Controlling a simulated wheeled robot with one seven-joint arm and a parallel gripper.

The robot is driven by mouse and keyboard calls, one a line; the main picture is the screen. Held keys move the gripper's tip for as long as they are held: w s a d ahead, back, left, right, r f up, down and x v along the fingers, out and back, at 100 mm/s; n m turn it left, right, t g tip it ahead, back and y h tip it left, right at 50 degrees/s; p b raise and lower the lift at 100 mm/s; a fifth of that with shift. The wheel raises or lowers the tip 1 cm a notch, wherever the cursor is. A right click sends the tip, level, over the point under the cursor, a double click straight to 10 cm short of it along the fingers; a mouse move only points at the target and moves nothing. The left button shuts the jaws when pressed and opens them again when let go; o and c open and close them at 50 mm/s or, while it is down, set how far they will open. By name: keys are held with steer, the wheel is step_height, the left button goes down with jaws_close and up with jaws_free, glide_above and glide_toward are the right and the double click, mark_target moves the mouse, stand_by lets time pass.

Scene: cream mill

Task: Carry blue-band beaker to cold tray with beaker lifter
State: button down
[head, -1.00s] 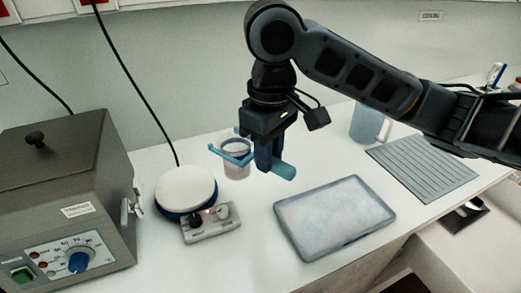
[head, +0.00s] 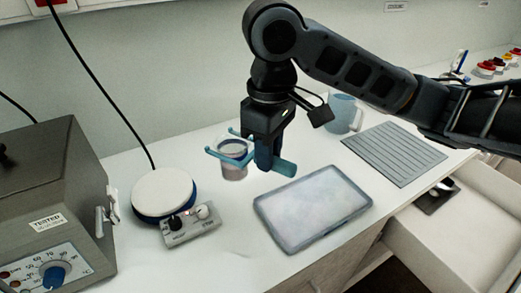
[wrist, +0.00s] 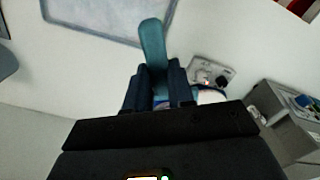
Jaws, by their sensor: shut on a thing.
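My gripper (head: 268,160) is shut on the teal beaker lifter (head: 285,168); the lifter's handle (wrist: 153,45) sticks out between the fingers in the wrist view. The lifter's fork points left in the head view, with its prongs around the upper part of the blue-band beaker (head: 234,172). The beaker is clear, looks upright and holds pinkish contents. It hangs from the lifter, between the hotplate and the tray. The cold tray (head: 284,244), blue-grey rimmed with a frosty surface, lies to the right and nearer. The beaker's far side is hidden in the wrist view.
A hotplate with a white top (head: 162,186) and control box (head: 190,226) stand left. A grey heating bath (head: 45,190) is far left. A blue mug (head: 341,112) and ribbed mat (head: 395,153) are right. An open drawer (head: 465,215) juts out at right.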

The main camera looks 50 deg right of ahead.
steer(key=s+d+f+b, duration=0.2)
steer(key=s+d+b, duration=0.3)
steer(key=s+d, duration=0.6)
steer(key=s, duration=0.4)
steer(key=shift+f, duration=0.25)
stand_by(2.4)
steer(key=shift+f, duration=0.1)
steer(key=shift+f+b, duration=2)
steer(key=shift+f, duration=0.15)
steer(key=shift+f+b, duration=1.45)
steer(key=shift+f, duration=0.2)
